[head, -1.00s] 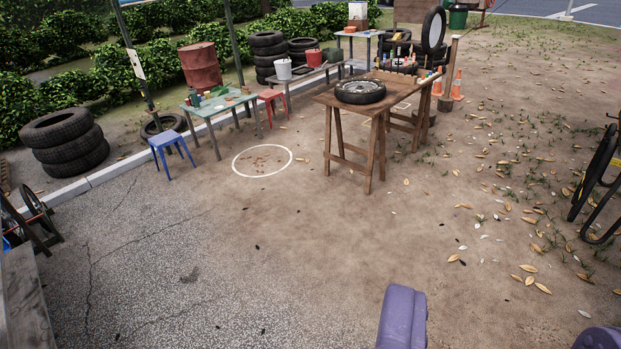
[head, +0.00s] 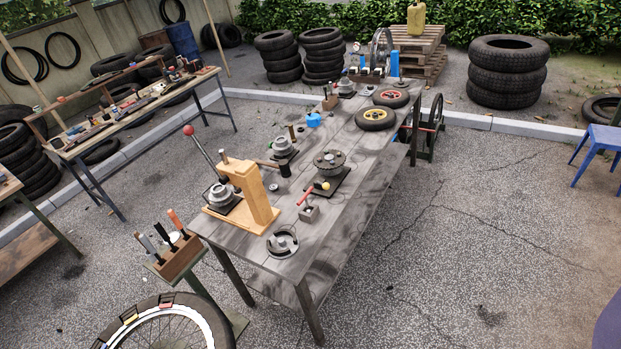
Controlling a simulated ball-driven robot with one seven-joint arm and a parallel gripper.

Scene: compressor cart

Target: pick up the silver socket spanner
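I cannot make out a silver socket spanner for certain in this view. A long grey wooden bench (head: 345,225) runs through the middle. It bears several grey metal parts, a hammer-like tool (head: 283,168), a small red-handled tool (head: 306,196) and a lever press with a red knob (head: 240,188). A wooden tool block (head: 181,257) on a small stand holds several upright tools, some with pale or orange upper parts. No fingertips are seen.
A second bench (head: 140,110) with small items stands at the left. A spoked wheel (head: 165,325) is in front at the bottom. Stacked tyres (head: 507,72), pallets (head: 415,50) and a blue stool (head: 600,150) stand behind. The paving right of the grey bench is clear.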

